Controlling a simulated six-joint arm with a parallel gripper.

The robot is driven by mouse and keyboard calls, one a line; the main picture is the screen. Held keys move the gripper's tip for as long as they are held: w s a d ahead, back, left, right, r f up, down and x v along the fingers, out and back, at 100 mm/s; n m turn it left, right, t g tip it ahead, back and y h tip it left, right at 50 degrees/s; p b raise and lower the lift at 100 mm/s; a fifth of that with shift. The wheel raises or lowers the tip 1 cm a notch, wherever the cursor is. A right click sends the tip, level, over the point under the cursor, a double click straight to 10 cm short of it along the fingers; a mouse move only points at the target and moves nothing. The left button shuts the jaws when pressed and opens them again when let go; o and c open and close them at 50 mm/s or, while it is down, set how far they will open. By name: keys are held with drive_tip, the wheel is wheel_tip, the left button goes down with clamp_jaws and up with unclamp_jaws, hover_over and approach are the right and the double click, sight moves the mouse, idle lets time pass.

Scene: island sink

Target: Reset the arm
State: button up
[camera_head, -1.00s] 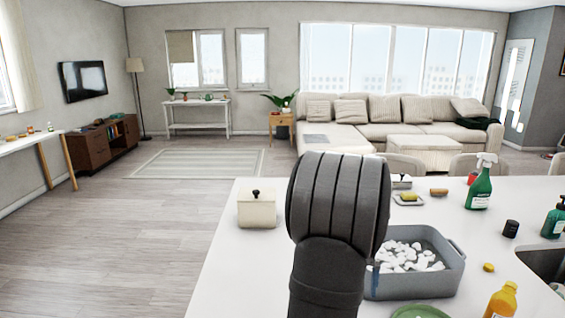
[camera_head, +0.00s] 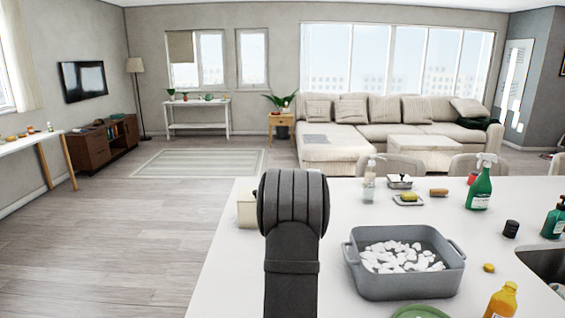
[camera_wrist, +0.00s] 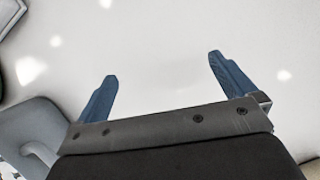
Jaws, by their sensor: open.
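My gripper (camera_wrist: 162,80) shows in the wrist view with its two blue fingers spread wide apart and nothing between them. Plain white countertop fills the space past the fingertips. In the head view my dark grey arm rises in front of the island, and it hides the gripper there. The arm stands to the left of the grey basin (camera_head: 405,284) and covers most of a cream lidded box (camera_head: 246,212).
The basin holds white pieces (camera_head: 400,257). Behind it stand a clear bottle (camera_head: 369,182), a dish with a yellow sponge (camera_head: 408,198) and a green spray bottle (camera_head: 480,188). An orange bottle (camera_head: 502,300) and sink (camera_head: 545,262) are at right.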

drive_tip(key=shift+w+a+f, duration=0.3)
drive_tip(key=shift+w+a, duration=0.1)
drive_tip(key=shift+a, duration=0.25)
drive_tip(key=d, duration=0.2)
drive_tip(key=d+r, duration=0.1)
drive_tip(key=d, duration=0.2)
drive_tip(key=shift+d+r, duration=0.1)
drive_tip(key=shift+d, duration=0.25)
drive_tip(key=shift+w+d+r, duration=0.1)
drive_tip(key=shift+d+r, duration=0.2)
drive_tip(key=shift+d, duration=0.25)
drive_tip(key=s+d+r+m+t, duration=0.1)
drive_tip(key=s+d+r+m, duration=0.4)
drive_tip(key=d, duration=0.4)
drive_tip(key=s+d+r+m+t, duration=0.2)
drive_tip(key=s+d+r, duration=0.1)
drive_tip(key=d+r, duration=0.4)
drive_tip(key=s+d+r+m+t+h, duration=0.1)
drive_tip(key=s+d+r+m, duration=0.3)
drive_tip(key=s+d, duration=0.25)
drive_tip(key=s+d+r+m, duration=0.35)
drive_tip(key=s+d, duration=0.25)
drive_tip(key=s, duration=0.2)
wheel_tip(320, 180, down, 10)
drive_tip(key=shift+w+a+f, duration=0.15)
drive_tip(key=shift+a+f, duration=0.05)
